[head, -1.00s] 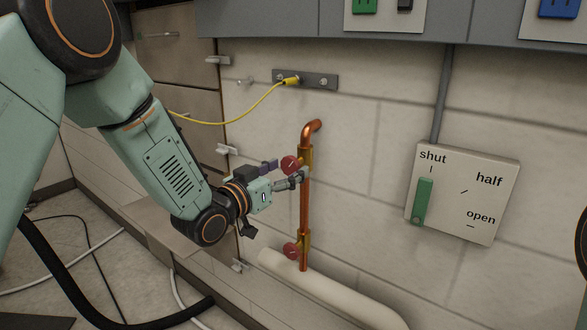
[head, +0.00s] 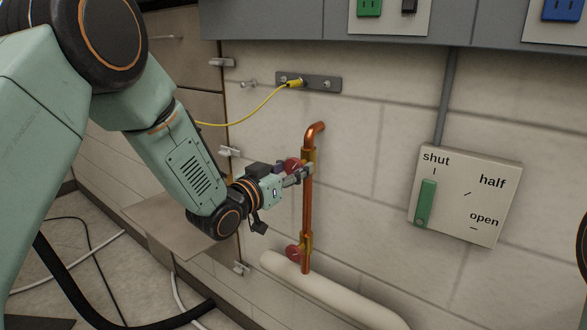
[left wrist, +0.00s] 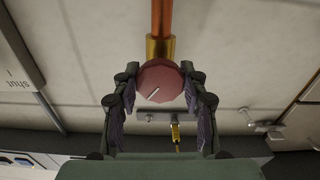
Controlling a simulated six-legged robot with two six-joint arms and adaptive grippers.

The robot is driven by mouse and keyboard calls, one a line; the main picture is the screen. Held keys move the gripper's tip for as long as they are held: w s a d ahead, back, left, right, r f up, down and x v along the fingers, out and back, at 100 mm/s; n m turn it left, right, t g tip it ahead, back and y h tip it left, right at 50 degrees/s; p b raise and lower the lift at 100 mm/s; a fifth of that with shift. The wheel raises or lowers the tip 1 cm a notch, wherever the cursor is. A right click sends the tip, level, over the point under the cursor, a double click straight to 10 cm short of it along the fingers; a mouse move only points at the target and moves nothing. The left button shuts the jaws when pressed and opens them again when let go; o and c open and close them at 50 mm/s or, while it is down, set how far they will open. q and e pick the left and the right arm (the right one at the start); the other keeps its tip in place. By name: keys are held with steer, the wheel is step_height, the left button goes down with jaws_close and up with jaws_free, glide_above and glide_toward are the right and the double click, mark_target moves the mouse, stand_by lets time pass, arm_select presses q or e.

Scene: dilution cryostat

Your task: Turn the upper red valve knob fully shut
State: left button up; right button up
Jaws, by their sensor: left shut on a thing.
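The upper red valve knob (head: 292,165) sits on a brass fitting on the copper pipe (head: 308,205). My left gripper (head: 297,172) is at this knob and partly hides it in the head view. In the left wrist view the red knob (left wrist: 160,81) lies between the two fingers of my left gripper (left wrist: 160,88), which is shut on it. A pale line on the knob's face runs slanted in that view. The lower red knob (head: 293,253) is on the same pipe, clear of the gripper. My right gripper does not show.
A yellow cable (head: 262,108) runs to a grey bracket (head: 308,81) above the pipe. A white pipe (head: 335,293) runs along the wall's foot.

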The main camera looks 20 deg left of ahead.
arm_select(q)
steer(key=c, duration=0.3)
steer(key=shift+c, duration=0.2)
steer(key=shift+m, duration=0.3)
steer(key=m, duration=0.8)
steer(key=shift+m, duration=0.4)
steer(key=m+b, duration=0.1)
steer(key=m, duration=0.4)
steer(key=shift+m, duration=0.3)
steer(key=shift+w+r+m+b, duration=0.15)
steer(key=shift+m+b, duration=0.3)
steer(key=shift+m, duration=1.95)
steer(key=shift+r, duration=0.1)
